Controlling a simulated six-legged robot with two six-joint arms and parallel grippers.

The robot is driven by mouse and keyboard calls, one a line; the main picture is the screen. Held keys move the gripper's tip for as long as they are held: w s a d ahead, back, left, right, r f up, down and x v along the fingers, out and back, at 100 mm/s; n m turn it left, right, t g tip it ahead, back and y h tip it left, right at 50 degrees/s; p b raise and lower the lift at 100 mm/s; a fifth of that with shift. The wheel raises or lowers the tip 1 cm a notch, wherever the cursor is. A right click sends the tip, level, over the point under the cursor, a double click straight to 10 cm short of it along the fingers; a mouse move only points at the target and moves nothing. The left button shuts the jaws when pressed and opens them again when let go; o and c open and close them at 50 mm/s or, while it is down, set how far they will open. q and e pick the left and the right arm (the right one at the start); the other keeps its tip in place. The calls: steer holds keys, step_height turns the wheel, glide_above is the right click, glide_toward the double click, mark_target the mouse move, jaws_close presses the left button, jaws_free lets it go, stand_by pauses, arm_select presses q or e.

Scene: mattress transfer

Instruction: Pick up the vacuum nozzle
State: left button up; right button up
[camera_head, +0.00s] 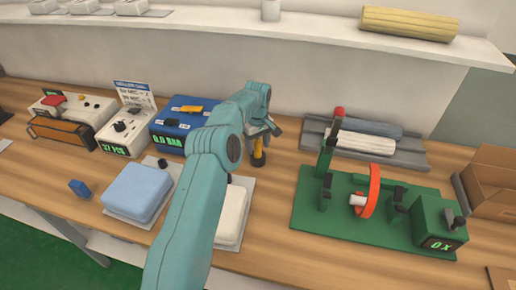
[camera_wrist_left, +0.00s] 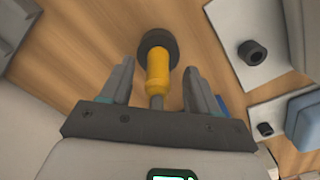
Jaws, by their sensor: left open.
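The vacuum nozzle, yellow with a dark round end, stands on the wooden table in the head view (camera_head: 258,157), just below my left gripper (camera_head: 262,131). In the left wrist view the nozzle (camera_wrist_left: 157,68) lies between the two fingers of my left gripper (camera_wrist_left: 157,82), with a visible gap on each side. The left gripper is open and holds nothing. A thin grey stem runs from the nozzle's yellow part toward the palm. My right gripper is not in view.
Left of my arm are a blue mattress (camera_head: 138,190) and a blue box with a green display (camera_head: 165,125). A white mattress (camera_head: 232,215) is partly behind my arm. A green fixture with a red ring (camera_head: 368,188) and a cardboard box (camera_head: 490,185) stand right.

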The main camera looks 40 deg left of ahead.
arm_select(q)
steer(key=f, duration=0.2)
steer(key=shift+w+a+f, duration=0.2)
steer(key=shift+f, duration=0.2)
steer(key=shift+s+d+r, duration=0.1)
steer(key=shift+d+r, duration=0.05)
jaws_close()
